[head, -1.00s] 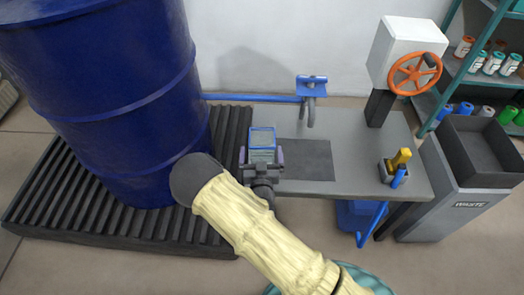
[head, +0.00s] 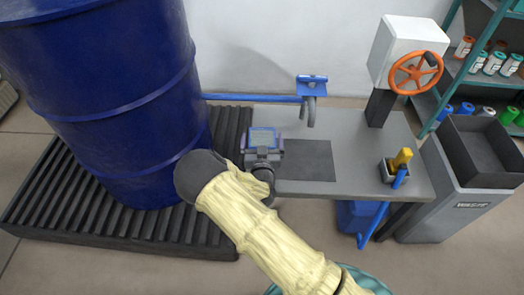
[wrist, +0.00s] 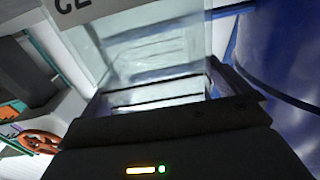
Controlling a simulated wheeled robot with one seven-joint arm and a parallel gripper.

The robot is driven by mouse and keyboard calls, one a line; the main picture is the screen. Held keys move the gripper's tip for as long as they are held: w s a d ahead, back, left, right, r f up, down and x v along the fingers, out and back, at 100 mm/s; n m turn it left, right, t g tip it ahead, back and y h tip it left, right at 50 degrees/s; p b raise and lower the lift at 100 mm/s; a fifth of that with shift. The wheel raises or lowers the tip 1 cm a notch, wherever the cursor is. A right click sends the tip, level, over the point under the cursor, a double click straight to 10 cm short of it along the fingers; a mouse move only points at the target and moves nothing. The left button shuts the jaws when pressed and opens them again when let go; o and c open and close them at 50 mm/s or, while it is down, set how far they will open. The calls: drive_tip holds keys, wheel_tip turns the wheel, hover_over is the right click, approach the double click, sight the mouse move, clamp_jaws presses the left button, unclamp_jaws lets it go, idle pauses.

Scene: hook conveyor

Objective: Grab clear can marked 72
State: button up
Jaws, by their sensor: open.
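A clear, see-through can (wrist: 150,50) fills the upper middle of the wrist view, with a white label (wrist: 85,8) at its upper left. Only part of the dark marking shows, so I cannot read the number in full. My gripper (head: 262,140) is at the left end of the grey table in the head view. Its jaws are open, with the clear can in front of and seemingly between them in the wrist view. I cannot tell whether either jaw touches it. In the head view the can is hard to tell apart from the gripper.
A large blue drum (head: 110,90) stands on a ribbed black pallet (head: 50,205) close left. A blue hook (head: 311,100) hangs above the grey table (head: 350,150). A yellow-handled holder (head: 397,165), an orange handwheel (head: 415,72) and a waste bin (head: 460,200) are to the right.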

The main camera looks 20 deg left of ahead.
drive_tip(key=c, duration=1.4)
drive_tip(key=shift+o, duration=0.2)
wheel_tip(320, 180, up, 10)
drive_tip(key=p, duration=0.2)
